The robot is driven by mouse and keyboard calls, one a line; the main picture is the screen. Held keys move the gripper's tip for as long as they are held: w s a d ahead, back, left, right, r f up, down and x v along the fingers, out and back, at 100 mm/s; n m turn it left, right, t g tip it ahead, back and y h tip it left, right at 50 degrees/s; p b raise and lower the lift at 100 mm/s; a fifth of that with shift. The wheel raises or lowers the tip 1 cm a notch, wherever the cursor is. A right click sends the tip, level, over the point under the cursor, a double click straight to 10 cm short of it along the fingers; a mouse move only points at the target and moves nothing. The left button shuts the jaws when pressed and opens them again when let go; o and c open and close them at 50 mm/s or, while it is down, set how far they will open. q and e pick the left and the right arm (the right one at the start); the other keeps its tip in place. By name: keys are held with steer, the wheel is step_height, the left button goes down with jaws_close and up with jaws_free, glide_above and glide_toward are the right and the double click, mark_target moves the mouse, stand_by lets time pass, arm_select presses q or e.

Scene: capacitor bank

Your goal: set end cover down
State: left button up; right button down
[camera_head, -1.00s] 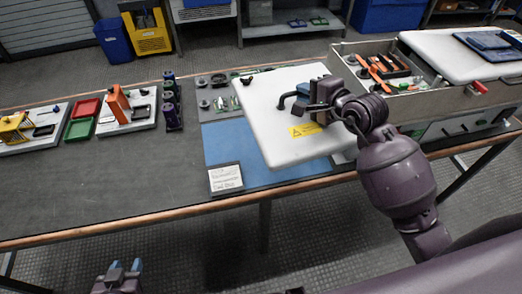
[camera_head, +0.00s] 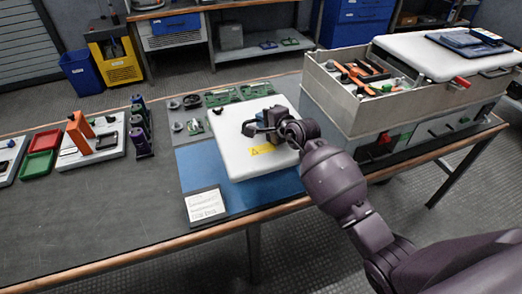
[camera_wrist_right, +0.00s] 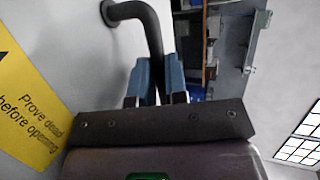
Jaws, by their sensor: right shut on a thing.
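The end cover (camera_head: 226,150) is a white slab with a black bar handle (camera_wrist_right: 150,28) and a yellow warning label (camera_head: 262,150). It lies flat at the blue mat (camera_head: 190,165), inside most of its area; whether it touches the mat fully I cannot tell. My right gripper (camera_head: 268,122) is shut on the handle. In the wrist view its blue fingertips (camera_wrist_right: 158,80) stand either side of the handle bar, and the label shows at the left. My left gripper is out of view.
The opened cabinet (camera_head: 335,95) with orange parts inside stands right of the cover. Several small parts lie on a grey mat (camera_head: 190,128) behind it. A printed card (camera_head: 205,205) lies at the blue mat's front left.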

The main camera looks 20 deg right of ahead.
mark_target(263, 135)
step_height(263, 135, down, 6)
steer(key=shift+f+b, duration=0.1)
steer(key=shift+b, duration=0.5)
step_height(263, 135, down, 4)
steer(key=shift+f+b, duration=0.25)
steer(key=shift+b, duration=0.5)
steer(key=shift+f, duration=0.55)
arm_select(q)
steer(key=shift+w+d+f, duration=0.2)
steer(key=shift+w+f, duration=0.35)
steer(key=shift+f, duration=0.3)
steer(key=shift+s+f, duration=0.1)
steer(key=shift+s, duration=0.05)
arm_select(e)
steer(key=shift+f, duration=0.1)
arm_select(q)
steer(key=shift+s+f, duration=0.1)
arm_select(e)
steer(key=c, duration=1.1)
jaws_free()
steer(key=shift+c, duration=0.2)
